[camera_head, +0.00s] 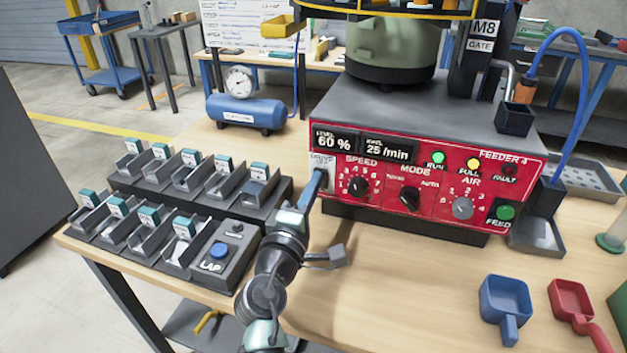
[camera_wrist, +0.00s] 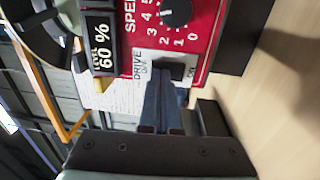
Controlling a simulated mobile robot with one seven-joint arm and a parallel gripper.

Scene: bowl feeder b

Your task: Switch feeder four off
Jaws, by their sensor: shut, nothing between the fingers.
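Feeder 4's red control panel (camera_head: 420,190) faces me below the green bowl unit. Its drive switch (camera_wrist: 168,73), black on a light plate marked DRIVE, OFF and ON, sits at the panel's left end. My gripper (camera_head: 317,180) is shut and empty, with its blue fingertips at the drive switch. In the wrist view the fingers (camera_wrist: 160,100) overlap the lower part of the switch plate. I cannot tell whether they touch the rocker or which way it is tipped. The green RUN lamp (camera_head: 438,158) and yellow FULL lamp (camera_head: 474,164) look lit. The FAULT lamp (camera_head: 510,171) is dark.
The SPEED knob (camera_head: 358,187), MODE knob (camera_head: 410,199), AIR knob (camera_head: 463,208) and green FEED button (camera_head: 505,212) are to the right. Several parts bins (camera_head: 150,215) stand left of my arm. A blue scoop (camera_head: 505,300) and red scoop (camera_head: 572,303) lie at front right.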

